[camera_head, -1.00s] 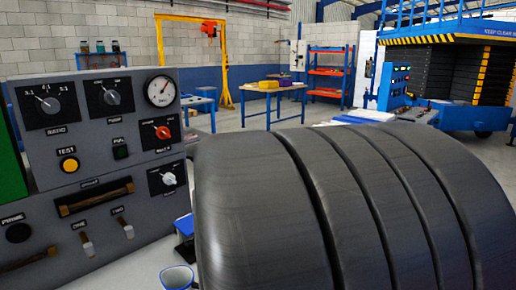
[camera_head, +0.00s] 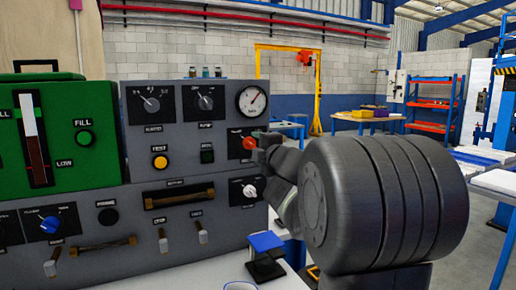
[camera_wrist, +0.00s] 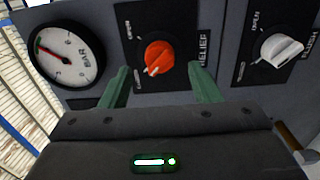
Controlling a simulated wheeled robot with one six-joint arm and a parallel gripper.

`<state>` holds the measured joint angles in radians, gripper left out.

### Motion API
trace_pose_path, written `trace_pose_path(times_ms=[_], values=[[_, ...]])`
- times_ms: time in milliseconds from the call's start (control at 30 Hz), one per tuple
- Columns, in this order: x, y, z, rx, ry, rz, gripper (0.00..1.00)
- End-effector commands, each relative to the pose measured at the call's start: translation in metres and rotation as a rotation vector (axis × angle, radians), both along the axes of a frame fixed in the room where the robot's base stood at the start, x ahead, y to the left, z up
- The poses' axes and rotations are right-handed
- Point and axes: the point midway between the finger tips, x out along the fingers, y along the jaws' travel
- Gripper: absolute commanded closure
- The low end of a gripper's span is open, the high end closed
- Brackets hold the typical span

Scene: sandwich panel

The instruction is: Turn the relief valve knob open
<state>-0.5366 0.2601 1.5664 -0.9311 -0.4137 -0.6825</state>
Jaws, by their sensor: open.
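The relief valve knob (camera_wrist: 159,56) is a round orange-red knob with a pale pointer mark, on a black plate labelled RELIEF. Its pointer is toward the lower left in the wrist view. In the head view the knob (camera_head: 248,143) shows at the panel's right side, just left of my gripper. My gripper (camera_wrist: 158,69) is open, with one green finger to each side of the knob in the wrist view. I cannot tell how far the fingertips are from the panel. In the head view my gripper (camera_head: 264,148) is largely hidden by my arm.
A pressure gauge (camera_wrist: 62,54) is left of the knob and a white flush knob (camera_wrist: 281,50) right of it in the wrist view. A drawer-like handle (camera_head: 179,197) juts from the panel below. A blue-topped stand (camera_head: 266,242) is on the bench in front.

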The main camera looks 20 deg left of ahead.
Motion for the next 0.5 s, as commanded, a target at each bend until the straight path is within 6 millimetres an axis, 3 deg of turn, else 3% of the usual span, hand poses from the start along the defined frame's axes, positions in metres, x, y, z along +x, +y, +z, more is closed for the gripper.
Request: trace_pose_path(times_ms=[200, 500], values=[[0.019, 0.022, -0.001, 0.0, 0.001, 0.0, 0.43], [0.024, 0.028, 0.0, -0.001, 0.001, -0.001, 0.43]])
